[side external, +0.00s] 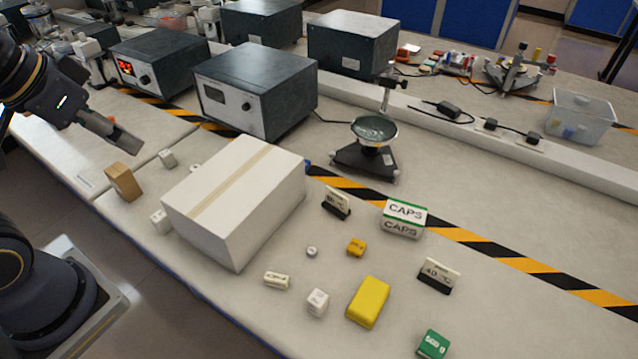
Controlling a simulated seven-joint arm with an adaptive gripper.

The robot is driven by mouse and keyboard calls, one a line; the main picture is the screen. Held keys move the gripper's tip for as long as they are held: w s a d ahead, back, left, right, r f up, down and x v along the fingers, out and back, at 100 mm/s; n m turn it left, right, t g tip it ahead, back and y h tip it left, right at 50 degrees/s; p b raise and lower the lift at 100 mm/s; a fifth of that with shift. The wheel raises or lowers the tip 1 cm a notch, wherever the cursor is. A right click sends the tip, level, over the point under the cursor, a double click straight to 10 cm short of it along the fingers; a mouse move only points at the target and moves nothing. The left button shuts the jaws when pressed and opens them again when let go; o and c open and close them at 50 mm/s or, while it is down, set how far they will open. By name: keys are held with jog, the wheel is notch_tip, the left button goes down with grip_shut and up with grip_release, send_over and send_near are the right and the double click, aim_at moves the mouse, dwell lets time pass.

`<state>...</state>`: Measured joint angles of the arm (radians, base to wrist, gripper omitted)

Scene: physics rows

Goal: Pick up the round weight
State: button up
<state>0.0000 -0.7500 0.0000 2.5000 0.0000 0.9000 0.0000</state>
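The round weight looks to be the small grey-white round piece (312,252). It rests on the bench to the right of a large white box, with clear bench around it. My gripper (125,143) is in the air at the left, well away from the round piece and on the far side of the white box from it. I see the gripper from the side, so the gap between its fingers does not show. Nothing is visibly held in it.
The large taped white box (235,200) stands between my gripper and the round piece. Nearby are a small yellow block (357,246), a white block (277,280), a white cube (318,302), a bigger yellow block (369,300) and a CAPS box (404,217).

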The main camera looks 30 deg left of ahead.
jog(key=shift+o, duration=1.4)
